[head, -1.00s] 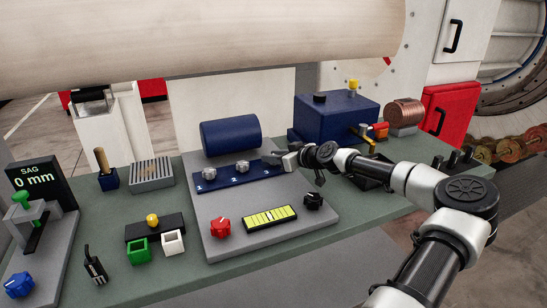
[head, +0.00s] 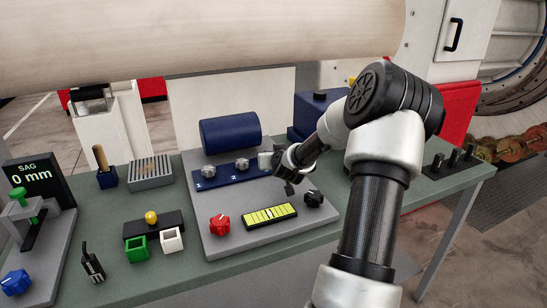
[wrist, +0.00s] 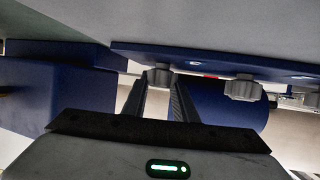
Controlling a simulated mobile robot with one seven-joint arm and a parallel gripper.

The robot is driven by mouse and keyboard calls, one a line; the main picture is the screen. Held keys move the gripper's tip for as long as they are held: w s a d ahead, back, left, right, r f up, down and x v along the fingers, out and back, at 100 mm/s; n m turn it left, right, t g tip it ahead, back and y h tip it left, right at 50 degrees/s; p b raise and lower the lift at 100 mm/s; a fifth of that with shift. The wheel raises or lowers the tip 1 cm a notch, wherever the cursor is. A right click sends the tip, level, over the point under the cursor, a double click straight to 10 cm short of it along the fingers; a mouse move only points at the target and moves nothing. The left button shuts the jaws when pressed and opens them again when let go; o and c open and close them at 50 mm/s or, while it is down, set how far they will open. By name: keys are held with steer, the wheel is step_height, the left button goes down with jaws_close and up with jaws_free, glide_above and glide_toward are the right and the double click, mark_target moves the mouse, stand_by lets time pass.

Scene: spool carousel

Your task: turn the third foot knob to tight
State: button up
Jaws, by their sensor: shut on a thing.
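The blue foot strip (head: 225,175) on the grey plate carries silver knobs. The first knob (head: 209,171) and second knob (head: 242,164) show beside the numbers 1 and 2. In the wrist view my gripper (wrist: 158,88) is shut on the third knob (wrist: 158,76), with one finger on each side. Another silver knob (wrist: 243,88) shows to its right, apart from the fingers. The held knob's marking cannot be read.
A blue cylinder (head: 230,132) stands just behind the strip. In front are a red knob (head: 219,225), a yellow level gauge (head: 269,214) and a black knob (head: 314,199). A blue box (head: 308,113) stands at the back right, partly hidden by my arm.

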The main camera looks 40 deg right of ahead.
steer(key=m+g+h, duration=0.1)
steer(key=m+h+p, duration=0.1)
steer(key=m+g+h+p, duration=0.1)
steer(key=shift+w+a+r+m+g+h, duration=0.15)
steer(key=shift+a+r+m+g+h, duration=0.15)
steer(key=shift+r+m, duration=0.1)
steer(key=m+g+h+p, duration=0.2)
steer(key=m+g+p, duration=0.1)
steer(key=p, duration=0.2)
steer(key=shift+d+m+h, duration=0.15)
steer(key=shift+m+h, duration=0.15)
steer(key=m+g+p, duration=0.1)
steer(key=m+g+h+p, duration=0.1)
steer(key=g+p, duration=0.1)
steer(key=shift+d+f+m, duration=0.1)
steer(key=shift+f+m, duration=0.1)
steer(key=shift+m, duration=0.1)
steer(key=shift+f+m+g+p, duration=0.15)
steer(key=shift+m+g+p, duration=0.05)
steer(key=shift+m+g, duration=0.65)
steer(key=shift+f+m+g+p, duration=0.15)
steer(key=shift+m+g, duration=0.5)
steer(key=shift+g, duration=0.4)
steer(key=shift+s+g, duration=0.2)
steer(key=shift+g, duration=0.1)
steer(key=o, duration=1.1)
steer(key=shift+d, duration=0.1)
